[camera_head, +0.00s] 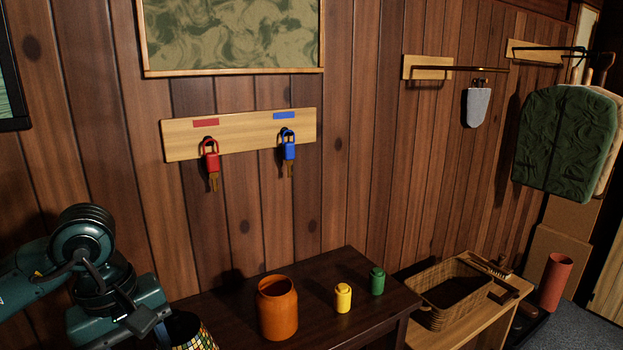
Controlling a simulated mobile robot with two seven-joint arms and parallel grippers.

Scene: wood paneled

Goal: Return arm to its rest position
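My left arm comes in at the lower left, and its gripper (146,322) is low there, next to a mosaic-patterned vessel (188,331). The fingers are dark and partly cut off by the frame's bottom, so I cannot tell whether they are open or shut. My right arm and gripper are out of view. A red key (212,163) hangs under a red label and a blue key (289,150) under a blue label on a wooden wall board (245,134). The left gripper is apart from both keys, below and to their left.
A dark table (345,272) holds an orange jar (277,309), a yellow canister (343,298) and a green canister (377,281). A wicker basket (437,318) sits on a lighter bench at right. A green jacket (568,145) and a grey cloth item (478,107) hang on the wall.

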